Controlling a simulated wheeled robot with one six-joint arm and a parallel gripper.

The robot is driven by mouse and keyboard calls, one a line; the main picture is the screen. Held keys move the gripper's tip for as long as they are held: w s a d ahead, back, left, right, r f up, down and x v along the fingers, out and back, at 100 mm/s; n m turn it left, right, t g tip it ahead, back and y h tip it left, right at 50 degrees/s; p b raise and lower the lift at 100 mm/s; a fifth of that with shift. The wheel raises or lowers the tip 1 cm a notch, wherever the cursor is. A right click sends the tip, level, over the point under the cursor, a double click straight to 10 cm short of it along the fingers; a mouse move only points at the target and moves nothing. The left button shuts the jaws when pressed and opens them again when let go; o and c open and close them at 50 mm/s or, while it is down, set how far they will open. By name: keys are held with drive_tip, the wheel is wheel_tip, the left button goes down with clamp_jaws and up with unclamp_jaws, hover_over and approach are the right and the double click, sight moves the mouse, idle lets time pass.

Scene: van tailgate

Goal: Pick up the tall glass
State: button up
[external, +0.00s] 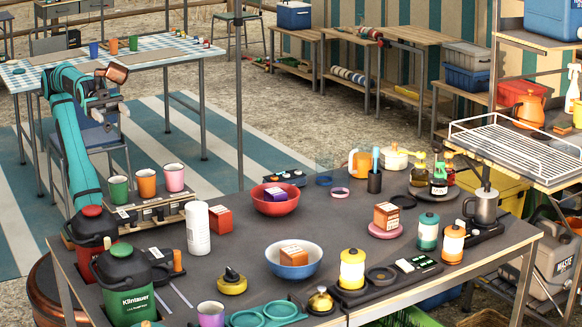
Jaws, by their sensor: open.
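I cannot make out a clear tall glass in the external view. The tallest plain vessel-like thing is a white cylinder (198,230) standing upright on the dark table, left of the middle; I cannot tell whether it is a glass. Green (119,189), orange (146,183) and pink (174,177) cups stand in a row on a rack behind it. My gripper (121,106) is raised at the left, above and behind these cups and apart from them. It is open, with nothing seen between its fingers, though it is small in the picture.
A small box (219,219) stands beside the white cylinder. Bare tabletop (235,250) shows between.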

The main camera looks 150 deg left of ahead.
idle(0.3)
drive_tip(key=o, duration=0.3)
drive_tip(key=shift+a, duration=0.1)
